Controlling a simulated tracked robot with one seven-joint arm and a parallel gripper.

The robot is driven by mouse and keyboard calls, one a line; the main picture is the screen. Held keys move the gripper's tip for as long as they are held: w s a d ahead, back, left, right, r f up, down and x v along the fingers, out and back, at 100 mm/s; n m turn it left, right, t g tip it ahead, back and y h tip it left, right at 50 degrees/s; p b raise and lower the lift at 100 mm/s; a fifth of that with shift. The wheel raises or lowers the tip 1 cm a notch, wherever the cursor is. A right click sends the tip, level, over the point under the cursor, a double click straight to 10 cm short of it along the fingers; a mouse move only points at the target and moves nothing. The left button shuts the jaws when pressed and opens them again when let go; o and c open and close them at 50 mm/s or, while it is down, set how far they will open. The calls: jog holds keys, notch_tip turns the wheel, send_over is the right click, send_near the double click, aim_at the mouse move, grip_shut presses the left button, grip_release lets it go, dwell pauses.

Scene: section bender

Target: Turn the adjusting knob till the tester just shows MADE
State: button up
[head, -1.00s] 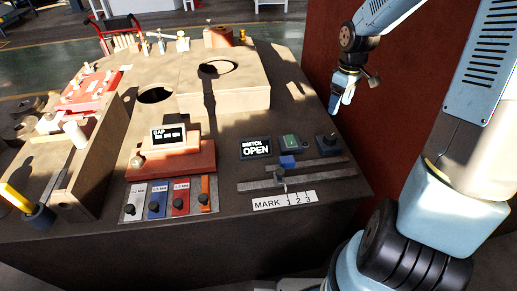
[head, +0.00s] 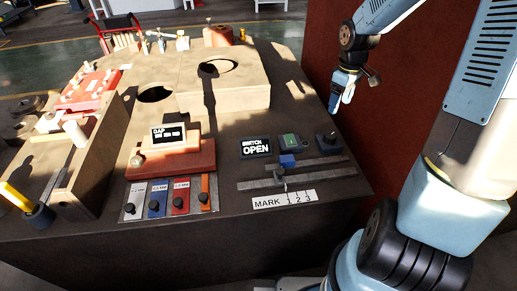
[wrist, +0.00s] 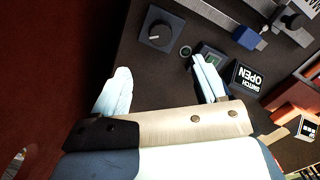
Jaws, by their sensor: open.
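The adjusting knob (head: 327,137) is a dark round knob on a dark square base near the bench's right edge. In the wrist view the knob (wrist: 159,35) shows a pale pointer line and lies beyond the fingertips, between their lines. The tester display (head: 255,148) is a black box reading "SWITCH OPEN"; it also shows in the wrist view (wrist: 249,78). A small green-topped unit (head: 290,142) sits between display and knob. My gripper (head: 342,100) is open and empty, above the bench's right edge; in the wrist view its pale fingers (wrist: 160,82) are apart, not touching the knob.
A slide rail with a blue block (head: 287,161) and a card reading "MARK 1 2 3" (head: 284,200) lie in front of the knob. A gap display (head: 169,135) stands on a red block at left. A dark red panel (head: 325,60) rises behind my arm.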

aim_at(330, 134)
notch_tip(330, 134, down, 14)
jog(key=m, duration=1)
jog(key=shift+a+h, duration=0.1)
jog(key=shift+h, duration=0.3)
jog(key=shift+c, duration=0.4)
jog(key=c, duration=1)
jog(key=shift+o, duration=0.2)
jog(key=shift+n, duration=0.7)
